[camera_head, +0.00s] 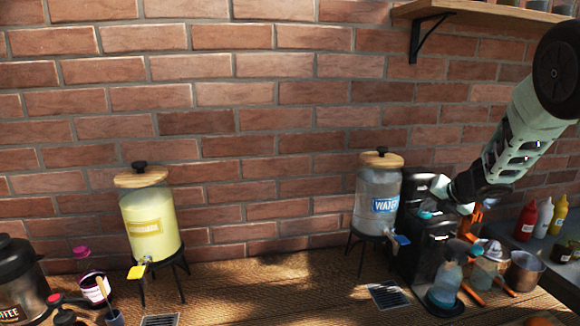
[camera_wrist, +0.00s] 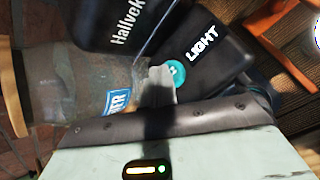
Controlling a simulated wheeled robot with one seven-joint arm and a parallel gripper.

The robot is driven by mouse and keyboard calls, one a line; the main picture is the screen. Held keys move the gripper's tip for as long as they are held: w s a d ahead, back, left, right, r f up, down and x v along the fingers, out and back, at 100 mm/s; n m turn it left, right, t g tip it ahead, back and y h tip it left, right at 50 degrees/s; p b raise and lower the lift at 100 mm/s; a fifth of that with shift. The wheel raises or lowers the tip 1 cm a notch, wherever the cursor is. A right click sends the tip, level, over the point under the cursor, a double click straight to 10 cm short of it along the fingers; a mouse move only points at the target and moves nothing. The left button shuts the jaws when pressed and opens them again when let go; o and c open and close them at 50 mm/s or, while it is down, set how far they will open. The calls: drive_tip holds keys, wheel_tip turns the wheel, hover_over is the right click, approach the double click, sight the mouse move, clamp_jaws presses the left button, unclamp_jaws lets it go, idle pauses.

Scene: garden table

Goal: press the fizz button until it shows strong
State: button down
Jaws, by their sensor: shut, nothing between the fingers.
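The black fizz machine (camera_head: 428,248) stands right of the water dispenser. In the wrist view its black top (camera_wrist: 215,55) shows the word LIGHT in white. The round teal fizz button (camera_wrist: 178,73) is beside that word; its teal also shows in the head view (camera_head: 427,215). My gripper (camera_wrist: 160,82) is shut and empty, with its tips at the button's edge and partly covering it. I cannot tell whether they touch or press it. In the head view my gripper (camera_head: 440,190) comes down from the upper right over the machine's top.
The water dispenser (camera_head: 378,200) stands close left of the machine. A bluish spray bottle (camera_head: 446,282), a metal pot (camera_head: 524,270) and orange-handled items crowd the right front. A lemonade dispenser (camera_head: 150,222) is further left. A wall shelf (camera_head: 480,12) hangs above. The table's middle is mostly clear.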

sight(427, 215)
drive_tip(key=shift+f, duration=0.15)
drive_tip(key=shift+r+p, duration=0.4)
idle(0.4)
wheel_tip(427, 215, up, 6)
drive_tip(key=p, duration=0.5)
drive_tip(key=shift+r+p, duration=0.1)
drive_tip(key=shift+p, duration=0.2)
idle(2.1)
